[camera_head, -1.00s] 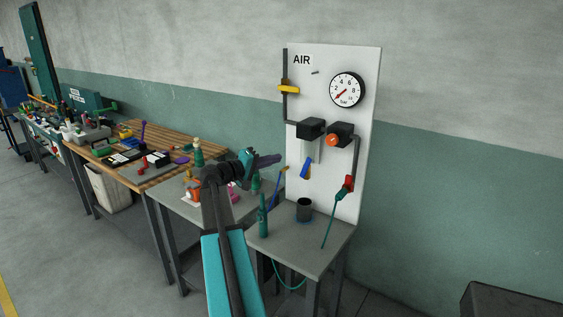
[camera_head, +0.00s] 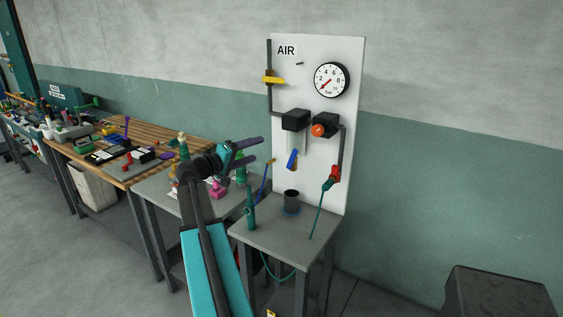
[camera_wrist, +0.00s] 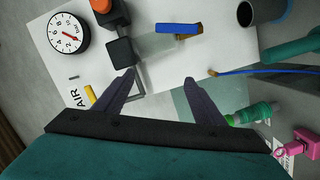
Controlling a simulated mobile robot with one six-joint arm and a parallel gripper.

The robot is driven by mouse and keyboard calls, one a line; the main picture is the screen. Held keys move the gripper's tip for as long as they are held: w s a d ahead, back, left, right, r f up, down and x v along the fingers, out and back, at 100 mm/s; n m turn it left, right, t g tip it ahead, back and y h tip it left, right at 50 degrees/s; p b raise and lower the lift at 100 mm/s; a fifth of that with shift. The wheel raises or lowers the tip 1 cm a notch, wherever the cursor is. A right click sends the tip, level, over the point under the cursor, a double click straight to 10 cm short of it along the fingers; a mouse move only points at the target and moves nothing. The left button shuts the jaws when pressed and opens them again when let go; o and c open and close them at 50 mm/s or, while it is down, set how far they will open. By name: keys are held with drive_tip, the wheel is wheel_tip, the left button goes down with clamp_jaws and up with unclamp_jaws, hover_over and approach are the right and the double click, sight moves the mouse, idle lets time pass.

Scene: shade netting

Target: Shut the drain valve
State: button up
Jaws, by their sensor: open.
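A white panel marked AIR (camera_head: 357,60) stands behind a small grey table. A short blue lever (camera_head: 292,159), which looks like the drain valve's handle, sits tilted below a clear bowl (camera_head: 296,140) under the left black block. The blue lever also shows in the wrist view (camera_wrist: 179,28), beyond the fingertips. My gripper (camera_head: 266,150) is open and empty, left of the lever and apart from it. In the wrist view its two dark fingers (camera_wrist: 160,76) are spread with nothing between them.
The panel also carries a yellow lever (camera_head: 273,80), a gauge (camera_head: 332,80), an orange knob (camera_head: 319,131) and a red coupling (camera_head: 333,175) with a green hose.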

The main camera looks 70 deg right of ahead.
sight(292, 160)
drive_tip(key=o, duration=0.7)
drive_tip(key=shift+s+a+t+h, duration=0.2)
drive_tip(key=shift+a+t+h, duration=0.2)
drive_tip(key=shift+a+h, duration=0.2)
drive_tip(key=s+a+f+n+t+p, duration=0.2)
drive_tip(key=s+f+p, duration=0.4)
drive_tip(key=p, duration=0.6)
drive_tip(key=shift+s+a+f+n+p, duration=0.35)
drive_tip(key=shift+s+a+n, duration=0.35)
drive_tip(key=shift+s+a, duration=0.25)
drive_tip(key=shift+d+f+b, duration=0.3)
drive_tip(key=shift+d+b, duration=0.45)
drive_tip(key=shift+b, duration=1.95)
drive_tip(key=d+b, duration=0.1)
drive_tip(key=b, duration=0.5)
drive_tip(key=shift+s+d+r+b, duration=0.1)
drive_tip(key=shift+s+d+b, duration=0.1)
drive_tip(key=shift+b, duration=0.2)
drive_tip(key=d+p, duration=0.1)
drive_tip(key=d, duration=0.2)
drive_tip(key=s+d+p, duration=0.1)
drive_tip(key=d, duration=0.2)
drive_tip(key=d+p, duration=0.1)
drive_tip(key=d, duration=0.2)
drive_tip(key=shift+s+r+p, duration=0.25)
drive_tip(key=shift+p, duration=0.05)
drive_tip(key=shift+s+d+f, duration=0.1)
drive_tip(key=shift+s+d, duration=0.1)
drive_tip(key=shift+d, duration=0.7)
